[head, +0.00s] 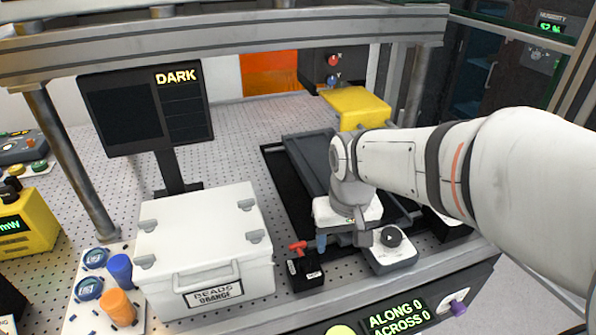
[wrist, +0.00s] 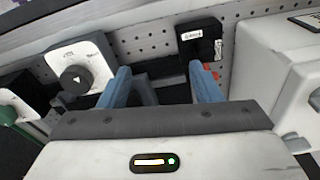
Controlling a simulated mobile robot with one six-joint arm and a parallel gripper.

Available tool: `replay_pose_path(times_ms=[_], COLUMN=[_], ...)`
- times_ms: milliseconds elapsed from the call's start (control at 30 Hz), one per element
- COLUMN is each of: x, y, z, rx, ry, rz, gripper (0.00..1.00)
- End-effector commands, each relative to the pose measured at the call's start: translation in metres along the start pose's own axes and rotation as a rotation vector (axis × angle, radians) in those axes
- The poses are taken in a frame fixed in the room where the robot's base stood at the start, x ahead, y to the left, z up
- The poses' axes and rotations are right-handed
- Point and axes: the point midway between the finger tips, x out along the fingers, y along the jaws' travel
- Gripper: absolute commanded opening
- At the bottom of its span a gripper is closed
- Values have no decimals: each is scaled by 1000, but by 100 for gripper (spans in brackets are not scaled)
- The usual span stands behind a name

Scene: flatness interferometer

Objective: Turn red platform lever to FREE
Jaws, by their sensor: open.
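The red lever (head: 298,246) sits on a small black block (head: 308,274) near the front edge of the perforated table, just right of the white case. In the wrist view the black block (wrist: 201,42) has a white label, and the red lever (wrist: 214,74) shows only partly beside my right finger, which hides some of it. My gripper (head: 341,243) is open and empty, just right of the lever in the head view. In the wrist view my gripper's blue fingers (wrist: 159,75) are spread, with no lever between them. I cannot tell whether a finger touches it.
A white case (head: 205,245) labelled "BEADS ORANGE" stands close left of the lever. A white panel with a black knob (head: 391,237) is to the right; the knob also shows in the wrist view (wrist: 76,79). A black display (head: 145,105) reads DARK. A metal beam crosses overhead.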

Motion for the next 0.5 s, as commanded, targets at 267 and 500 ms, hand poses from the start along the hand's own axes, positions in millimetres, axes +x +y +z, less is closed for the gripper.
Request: replay_pose_path(times_ms=[267,500], x=[-17,-4], y=[-62,-73], z=[-58,-65], rx=[-128,-148], ry=[-93,-110], rz=[-6,-5], gripper=[58,58])
